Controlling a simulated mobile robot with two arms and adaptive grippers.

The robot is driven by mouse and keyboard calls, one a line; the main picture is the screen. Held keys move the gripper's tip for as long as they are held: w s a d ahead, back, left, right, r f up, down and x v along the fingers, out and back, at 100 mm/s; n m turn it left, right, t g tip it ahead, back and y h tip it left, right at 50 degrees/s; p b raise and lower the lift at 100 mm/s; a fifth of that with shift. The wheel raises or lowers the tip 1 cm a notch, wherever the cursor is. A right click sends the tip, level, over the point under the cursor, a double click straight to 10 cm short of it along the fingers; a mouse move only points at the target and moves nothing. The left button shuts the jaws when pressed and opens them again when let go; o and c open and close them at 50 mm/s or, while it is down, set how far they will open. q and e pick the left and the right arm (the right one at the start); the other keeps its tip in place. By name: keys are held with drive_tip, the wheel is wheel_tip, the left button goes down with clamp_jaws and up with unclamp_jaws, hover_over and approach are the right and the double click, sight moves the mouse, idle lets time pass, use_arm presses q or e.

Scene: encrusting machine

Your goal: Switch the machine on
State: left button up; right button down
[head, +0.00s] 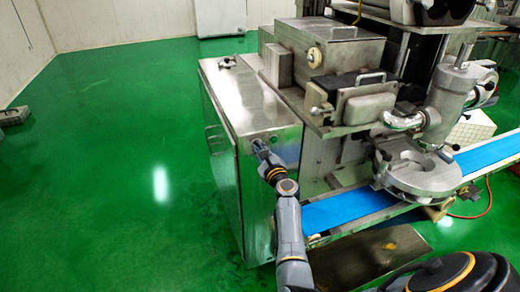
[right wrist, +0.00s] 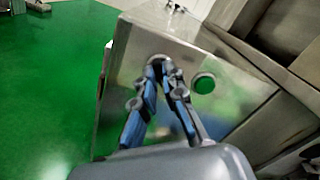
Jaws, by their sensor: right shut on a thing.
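The machine is a steel encrusting machine whose metal cabinet (head: 262,108) stands at the left end. My right gripper (head: 260,146) is at the upper part of the cabinet's front panel. In the right wrist view my right gripper (right wrist: 164,72) has its fingertips close together on a round switch (right wrist: 157,58), which they mostly hide. Its setting cannot be made out. A round green button (right wrist: 204,83) sits on the panel just right of the fingers, not touched. My left gripper is not in view.
A blue conveyor belt (head: 335,208) runs out right of the cabinet, near my forearm. A round metal outlet head (head: 418,175) stands over the belt. A dark plate (head: 365,255) lies below the belt. The green floor (head: 115,150) at left is mostly clear.

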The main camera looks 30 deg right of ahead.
drive_tip(key=c, duration=1.4)
unclamp_jaws()
drive_tip(key=shift+c, duration=0.2)
wheel_tip(320, 180, up, 10)
drive_tip(key=shift+w+f, duration=0.1)
